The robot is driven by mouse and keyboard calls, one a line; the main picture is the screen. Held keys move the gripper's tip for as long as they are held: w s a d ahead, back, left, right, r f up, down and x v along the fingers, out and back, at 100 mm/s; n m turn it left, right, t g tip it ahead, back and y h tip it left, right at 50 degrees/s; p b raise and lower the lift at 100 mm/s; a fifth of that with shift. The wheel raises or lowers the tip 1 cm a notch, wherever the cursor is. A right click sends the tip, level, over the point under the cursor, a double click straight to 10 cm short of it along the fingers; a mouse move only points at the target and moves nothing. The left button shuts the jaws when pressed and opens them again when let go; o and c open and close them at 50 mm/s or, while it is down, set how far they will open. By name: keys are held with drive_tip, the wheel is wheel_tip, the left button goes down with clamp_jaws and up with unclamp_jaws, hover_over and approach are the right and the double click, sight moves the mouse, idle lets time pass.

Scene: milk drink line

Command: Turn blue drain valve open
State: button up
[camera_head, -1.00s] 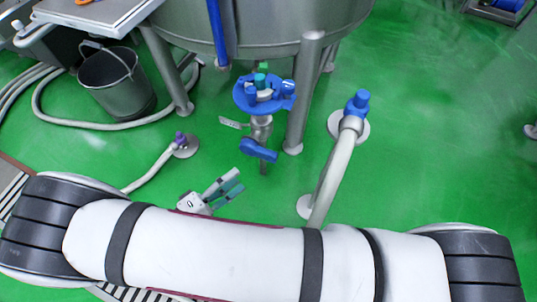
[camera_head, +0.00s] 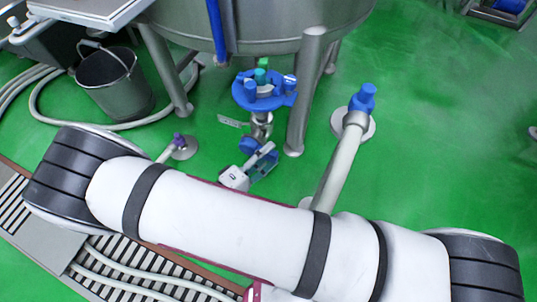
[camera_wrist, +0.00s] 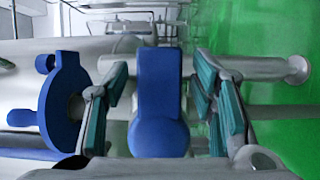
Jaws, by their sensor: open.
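The blue drain valve handle (camera_head: 248,145) sits on the steel outlet pipe under the tank, partly hidden by my gripper (camera_head: 263,161). In the wrist view the blue handle (camera_wrist: 160,105) fills the middle, with a long lever and a rounded hub. My gripper (camera_wrist: 158,80) is open, with one teal-padded finger on each side of the handle. Gaps show between the handle and both pads, wider at the hub end of the right finger. Whether a finger touches the handle cannot be told.
A blue plate with knobs (camera_head: 243,98) surrounds the pipe above the handle. Steel tank legs (camera_head: 303,100) stand close by. A blue-capped pipe (camera_head: 340,165) rises at right. A grey bucket (camera_head: 115,85) and hoses are at left. Green floor at right is open.

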drive_tip(key=shift+w+d, duration=0.3)
drive_tip(key=shift+w, duration=0.05)
clamp_jaws()
